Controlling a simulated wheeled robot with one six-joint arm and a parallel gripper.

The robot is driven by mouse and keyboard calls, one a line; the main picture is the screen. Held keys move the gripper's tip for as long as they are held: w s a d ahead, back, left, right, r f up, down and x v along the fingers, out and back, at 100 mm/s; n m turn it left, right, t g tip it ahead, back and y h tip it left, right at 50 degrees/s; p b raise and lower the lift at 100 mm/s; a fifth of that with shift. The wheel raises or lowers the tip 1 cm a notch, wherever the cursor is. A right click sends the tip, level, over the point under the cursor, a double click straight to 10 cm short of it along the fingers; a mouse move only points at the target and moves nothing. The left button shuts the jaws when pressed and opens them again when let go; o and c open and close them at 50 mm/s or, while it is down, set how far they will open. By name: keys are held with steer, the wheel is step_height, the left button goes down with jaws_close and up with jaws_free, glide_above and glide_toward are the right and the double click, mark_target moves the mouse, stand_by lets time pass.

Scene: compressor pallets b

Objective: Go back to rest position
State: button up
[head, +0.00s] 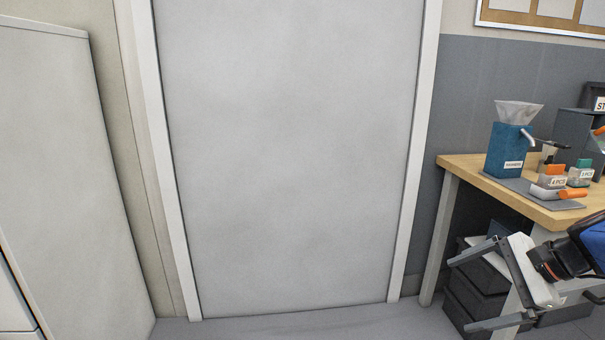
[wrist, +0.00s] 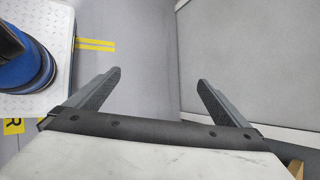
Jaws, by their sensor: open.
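My gripper (head: 478,291) is at the lower right of the head view, in front of the workbench's leg and lower shelf. Its two fingers are wide apart with nothing between them. The wrist view also shows my gripper (wrist: 160,78) open and empty, with grey floor and a pale flat panel beyond the fingers. Part of my arm is cut off by the right edge of the head view.
A wooden workbench (head: 462,168) at the right holds a blue box (head: 505,150), a grey mat and small labelled items. Dark bins (head: 466,305) stand beneath it. A closed grey door (head: 290,150) fills the middle. A white cabinet (head: 60,170) stands left. The floor before the door is clear.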

steer(key=s+a+f+n+h, duration=0.4)
steer(key=s+a+n+h, duration=0.2)
steer(key=n, duration=1.1)
steer(key=s+a, duration=0.2)
steer(key=s, duration=0.1)
steer(key=shift+n+g, duration=0.3)
steer(key=shift+g, duration=0.1)
